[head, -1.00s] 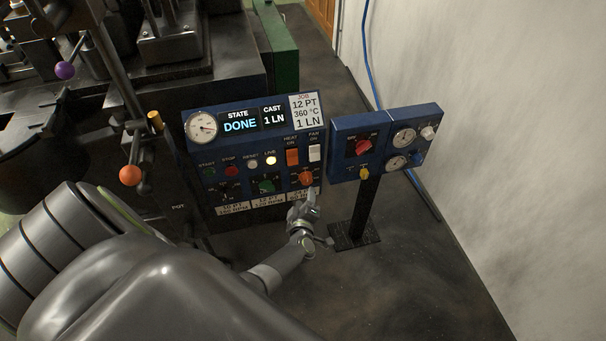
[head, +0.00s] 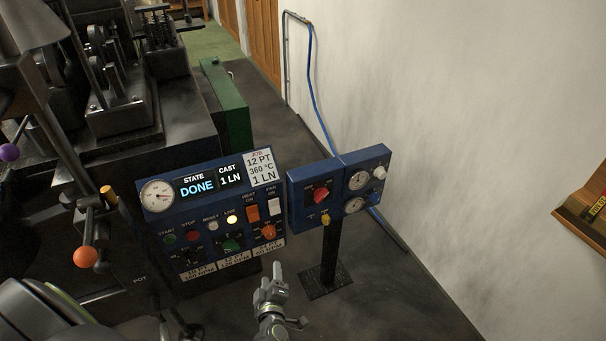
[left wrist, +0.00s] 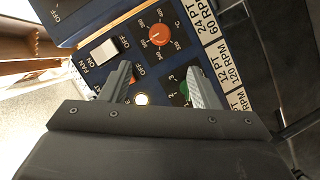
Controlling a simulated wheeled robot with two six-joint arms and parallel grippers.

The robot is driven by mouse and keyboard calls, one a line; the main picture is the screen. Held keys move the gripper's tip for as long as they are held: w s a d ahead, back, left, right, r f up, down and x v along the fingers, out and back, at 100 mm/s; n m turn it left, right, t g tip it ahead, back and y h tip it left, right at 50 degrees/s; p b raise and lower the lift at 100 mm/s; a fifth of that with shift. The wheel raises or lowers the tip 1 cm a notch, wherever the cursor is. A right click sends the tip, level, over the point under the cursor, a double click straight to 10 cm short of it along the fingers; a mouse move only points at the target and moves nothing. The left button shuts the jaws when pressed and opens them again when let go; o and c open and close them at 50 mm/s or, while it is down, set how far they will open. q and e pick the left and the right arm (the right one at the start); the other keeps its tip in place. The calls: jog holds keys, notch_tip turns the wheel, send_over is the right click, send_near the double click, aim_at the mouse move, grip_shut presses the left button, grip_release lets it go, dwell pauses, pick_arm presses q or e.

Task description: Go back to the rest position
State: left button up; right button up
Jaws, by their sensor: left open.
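My left gripper (head: 270,281) is in front of and below the blue control panel (head: 158,208), apart from it and empty. In the left wrist view its two fingers (left wrist: 157,85) stand apart, with the panel behind them. The panel's display reads STATE DONE and CAST 1 LN. It carries an orange knob (head: 269,231), also in the left wrist view (left wrist: 159,35), a green knob (head: 231,244), an orange HEAT switch (head: 252,213) and a white FAN switch (head: 273,205). My right gripper is in neither view.
A smaller blue box (head: 301,204) with a red knob and gauges stands on a black post (head: 330,254) to the right. The dark casting machine (head: 180,130) fills the left, with an orange ball lever (head: 86,257). Floor (head: 400,300) is clear on the right.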

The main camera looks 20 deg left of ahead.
pick_arm(q)
jog(key=s+d+f+m+g+h, duration=0.3)
jog(key=s+f+m+g+h, duration=0.25)
jog(key=s+f+m, duration=0.85)
jog(key=s+a+f+m+g, duration=0.1)
jog(key=s+f+g, duration=0.1)
jog(key=s, duration=0.6)
jog(key=s+a+f+m+g+h, duration=0.1)
jog(key=s+f, duration=0.3)
jog(key=s, duration=0.4)
jog(key=s+a+f+m+g, duration=0.1)
jog(key=s+f+g, duration=0.3)
jog(key=s, duration=0.5)
jog(key=shift+a+p, duration=0.35)
jog(key=shift+p, duration=0.1)
